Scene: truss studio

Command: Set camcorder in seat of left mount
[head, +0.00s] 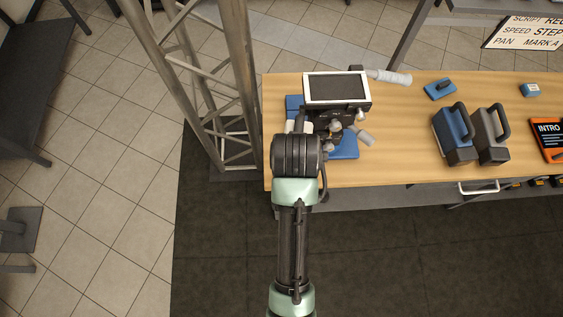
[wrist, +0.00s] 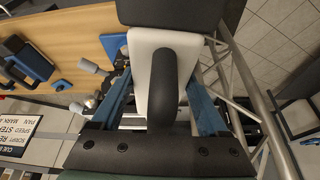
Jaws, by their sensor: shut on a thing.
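My gripper (wrist: 155,100) has its two blue fingers on either side of a white camcorder (wrist: 148,62) with a black top handle, and is shut on it. In the head view my wrist covers most of the camcorder; a small white patch (head: 291,127) shows at its left. Under and beyond my wrist is a dark mount (head: 329,124) with knobs and a grey pan handle (head: 363,137), over blue plates (head: 346,149). My arm hides which seat lies below the camcorder, and I cannot tell whether it touches one.
A white-framed screen (head: 337,89) stands just beyond my gripper, with a pale handle (head: 389,76) to its right. A blue camcorder (head: 452,135) and a grey one (head: 485,136) stand farther right on the wooden table (head: 408,165). A metal truss (head: 236,80) rises close at left.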

